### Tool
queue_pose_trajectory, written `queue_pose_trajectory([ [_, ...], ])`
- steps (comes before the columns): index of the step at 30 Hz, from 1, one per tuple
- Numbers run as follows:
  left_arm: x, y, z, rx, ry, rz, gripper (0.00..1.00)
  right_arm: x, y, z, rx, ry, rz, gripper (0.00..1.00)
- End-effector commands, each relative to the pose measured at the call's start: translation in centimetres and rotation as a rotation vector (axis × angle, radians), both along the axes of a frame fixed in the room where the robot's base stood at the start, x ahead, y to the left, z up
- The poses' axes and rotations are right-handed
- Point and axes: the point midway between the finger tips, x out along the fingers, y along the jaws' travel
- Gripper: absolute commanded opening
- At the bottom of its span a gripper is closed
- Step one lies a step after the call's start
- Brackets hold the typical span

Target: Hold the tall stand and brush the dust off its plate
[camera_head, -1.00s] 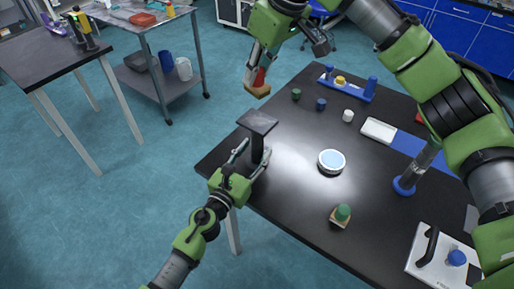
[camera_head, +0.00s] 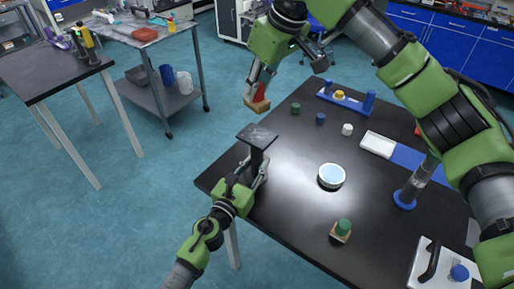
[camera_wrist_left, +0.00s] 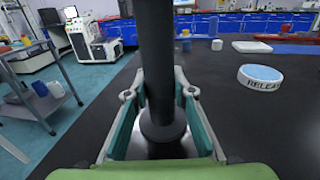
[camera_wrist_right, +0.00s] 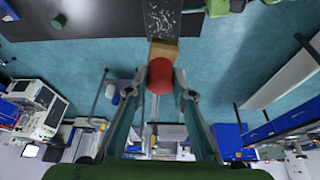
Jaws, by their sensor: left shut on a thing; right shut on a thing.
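The tall stand has a dark square plate (camera_head: 257,136) on top of a dark post, which rises from a round base (camera_wrist_left: 163,132). The stand is upright near the table's left corner. My left gripper (camera_head: 258,174) is shut on the post (camera_wrist_left: 155,60), one finger on each side. My right gripper (camera_head: 262,88) is shut on the brush's red handle (camera_wrist_right: 159,76). The brush's wooden block (camera_head: 258,106) hangs above and beyond the plate, apart from it. White dust specks show on the plate in the right wrist view (camera_wrist_right: 160,18).
A grey cart (camera_head: 150,35) stands beyond.

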Motion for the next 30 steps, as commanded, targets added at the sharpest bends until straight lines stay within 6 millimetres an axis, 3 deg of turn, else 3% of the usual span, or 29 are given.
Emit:
queue_pose_trajectory([
  [10, 0.0, 0.0, 0.0, 0.000, 0.000, 0.000, 0.00, 2.0, 2.9, -0.9, 0.003, 0.001, 0.001, 0.03],
  [17, 0.0, 0.0, 0.0, 0.000, 0.001, 0.000, 0.00, 2.1, 2.9, -2.0, 0.000, 0.001, -0.001, 0.03],
  [30, 0.0, 0.0, 0.0, 0.000, 0.001, 0.000, 0.00, 2.1, 2.9, -5.9, 0.000, 0.001, -0.001, 0.03],
])
